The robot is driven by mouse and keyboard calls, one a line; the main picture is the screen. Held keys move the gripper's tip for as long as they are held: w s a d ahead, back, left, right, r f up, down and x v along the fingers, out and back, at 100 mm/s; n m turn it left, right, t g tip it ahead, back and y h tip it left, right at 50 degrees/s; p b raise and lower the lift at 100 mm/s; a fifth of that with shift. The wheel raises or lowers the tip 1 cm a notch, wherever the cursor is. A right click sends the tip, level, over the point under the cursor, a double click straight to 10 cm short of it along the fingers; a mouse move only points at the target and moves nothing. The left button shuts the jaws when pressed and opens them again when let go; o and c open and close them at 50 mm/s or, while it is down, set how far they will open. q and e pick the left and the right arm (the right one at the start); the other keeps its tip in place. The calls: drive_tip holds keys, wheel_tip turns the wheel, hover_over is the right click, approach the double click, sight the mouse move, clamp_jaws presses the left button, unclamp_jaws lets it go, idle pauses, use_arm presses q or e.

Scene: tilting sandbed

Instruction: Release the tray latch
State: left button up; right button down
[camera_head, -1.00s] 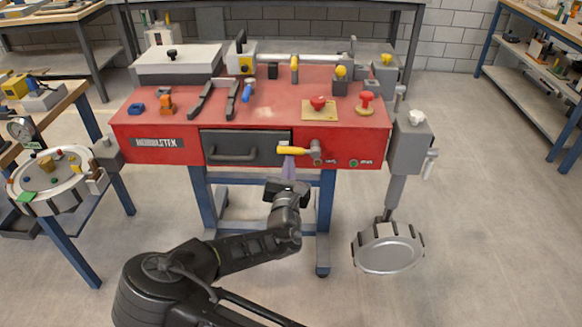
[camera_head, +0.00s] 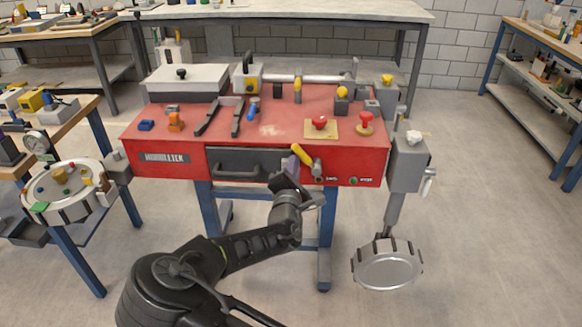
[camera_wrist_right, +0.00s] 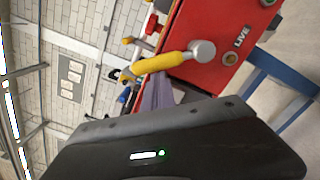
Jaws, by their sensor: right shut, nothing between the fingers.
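The yellow-handled lever (camera_head: 301,154) is on the front of the red bench, at the right end of the dark drawer (camera_head: 236,163); it looks like the latch. Its handle slants up and left from a grey pivot. In the right wrist view the yellow handle (camera_wrist_right: 160,64) and round grey pivot end show clearly. My right gripper (camera_head: 291,164) is shut and empty, its purple-grey fingers just below the handle and seeming to touch it. The fingers (camera_wrist_right: 158,94) partly show in the wrist view, behind the dark gripper body. The drawer looks closed. My left gripper is not in view.
The red bench top (camera_head: 275,118) carries red knobs, black bars and a grey box. A round silver pan (camera_head: 387,268) hangs from a grey post at right. A round dial tray (camera_head: 62,190) stands at left. Open floor lies in front.

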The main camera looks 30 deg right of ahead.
drive_tip(key=r+m, duration=0.1)
drive_tip(key=m, duration=0.1)
drive_tip(key=s+d+r+m+p, duration=0.1)
drive_tip(key=m, duration=0.1)
drive_tip(key=shift+d, duration=0.2)
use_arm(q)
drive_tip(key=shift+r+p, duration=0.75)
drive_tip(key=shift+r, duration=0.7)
use_arm(e)
drive_tip(key=shift+s+d+r+m, duration=0.25)
drive_tip(key=shift+s+d+m, duration=0.15)
drive_tip(key=shift+m, duration=0.6)
drive_tip(key=shift+s+d+r+m, duration=0.3)
drive_tip(key=shift+d+m, duration=0.15)
drive_tip(key=shift+m, duration=0.55)
drive_tip(key=shift+f, duration=0.1)
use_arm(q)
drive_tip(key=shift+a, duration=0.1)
